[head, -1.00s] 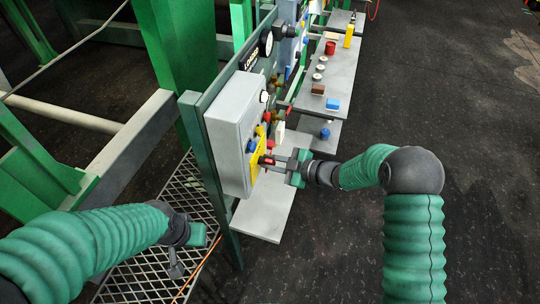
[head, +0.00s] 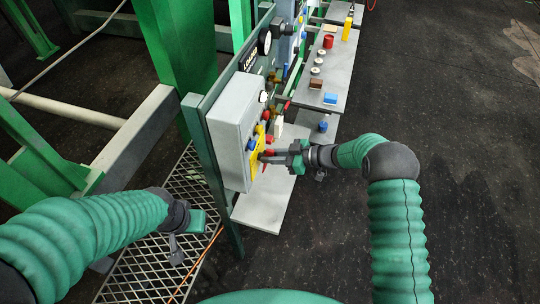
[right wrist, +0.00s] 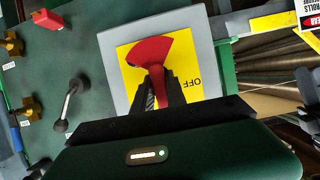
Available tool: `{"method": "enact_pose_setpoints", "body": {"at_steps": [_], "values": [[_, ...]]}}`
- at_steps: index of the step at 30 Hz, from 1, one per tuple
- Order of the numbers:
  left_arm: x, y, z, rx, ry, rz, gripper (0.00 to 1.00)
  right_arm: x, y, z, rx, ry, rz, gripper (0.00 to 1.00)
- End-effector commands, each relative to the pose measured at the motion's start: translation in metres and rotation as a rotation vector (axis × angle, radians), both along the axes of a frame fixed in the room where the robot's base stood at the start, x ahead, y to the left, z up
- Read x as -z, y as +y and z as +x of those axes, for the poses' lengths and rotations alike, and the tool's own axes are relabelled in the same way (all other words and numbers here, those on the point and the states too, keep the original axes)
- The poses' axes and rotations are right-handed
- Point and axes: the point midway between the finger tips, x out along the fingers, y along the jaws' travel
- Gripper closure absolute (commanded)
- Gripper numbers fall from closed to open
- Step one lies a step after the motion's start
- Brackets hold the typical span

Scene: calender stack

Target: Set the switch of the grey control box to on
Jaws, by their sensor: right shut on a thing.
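The grey control box (head: 228,132) is mounted on the green panel in the head view, with a yellow plate (head: 256,160) on its face. In the right wrist view the box (right wrist: 112,58) shows its yellow plate (right wrist: 205,62) with the word OFF, upside down, to the right of the fingers. A red switch handle (right wrist: 150,50) stands on the plate. My right gripper (right wrist: 160,92) is shut on the handle's lower, narrow part; it also shows in the head view (head: 268,157). My left gripper (head: 177,256) hangs low over the mesh, away from the box; its jaw state is unclear.
Several coloured knobs and valves sit on the panel (head: 218,88) close beside the box. A grey shelf (head: 262,210) lies below the box, and another shelf (head: 340,75) with small parts is farther back. Floor to the right is open.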

Motion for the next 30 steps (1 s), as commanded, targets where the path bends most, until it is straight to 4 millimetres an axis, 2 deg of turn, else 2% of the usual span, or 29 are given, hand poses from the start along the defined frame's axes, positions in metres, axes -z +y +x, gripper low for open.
{"method": "enact_pose_setpoints", "body": {"at_steps": [9,10,15,25,28,30], "values": [[0.000,0.000,0.000,0.000,0.000,0.000,0.64,0.004,-0.001,-0.001,0.001,0.007,-0.005,1.00],[0.000,0.000,0.000,0.000,0.000,0.000,0.64,0.004,-0.001,-0.001,0.001,0.007,-0.005,0.81],[0.000,0.000,0.000,0.000,0.000,0.000,0.64,0.003,-0.001,-0.001,0.001,0.004,-0.004,0.62],[0.002,0.000,0.000,0.000,0.000,0.000,0.64,-0.001,-0.004,-0.002,0.001,0.000,-0.001,0.62],[0.007,0.000,0.000,0.000,0.000,0.000,0.64,-0.005,-0.017,-0.005,0.003,-0.001,-0.001,0.62],[0.012,0.000,0.000,0.000,0.000,0.000,0.64,-0.010,-0.032,-0.009,0.004,-0.001,-0.002,0.62]]}}
